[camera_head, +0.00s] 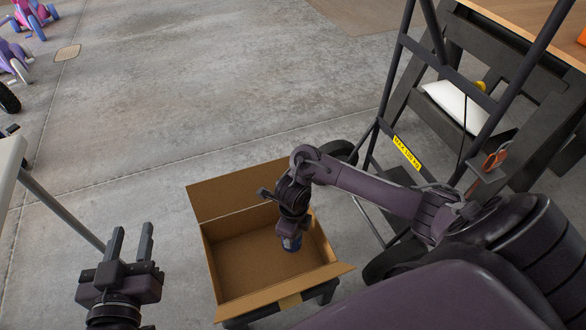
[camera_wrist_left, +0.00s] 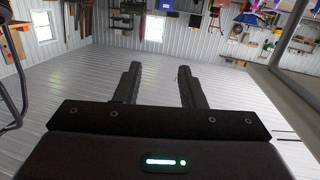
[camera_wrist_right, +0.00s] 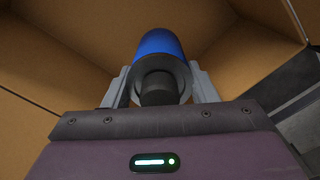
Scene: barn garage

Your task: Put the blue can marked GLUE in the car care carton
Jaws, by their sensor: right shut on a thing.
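The car care carton (camera_head: 226,262) is an open brown cardboard box with its flaps folded out, low in front of me in the head view. My right gripper (camera_head: 291,236) reaches down into the carton and is shut on the blue can (camera_head: 291,244). In the right wrist view the blue can (camera_wrist_right: 161,45) sits between the fingers (camera_wrist_right: 160,88), its dark cap end towards the camera, with cardboard walls around it. The GLUE marking does not show. I cannot tell whether the can touches the carton floor. My left gripper (camera_head: 131,243) is open and empty, left of the carton.
A hand truck (camera_head: 408,152) with a yellow label stands right of the carton, near a dark wooden bench (camera_head: 480,60). A pale table edge (camera_head: 10,165) is at the far left.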

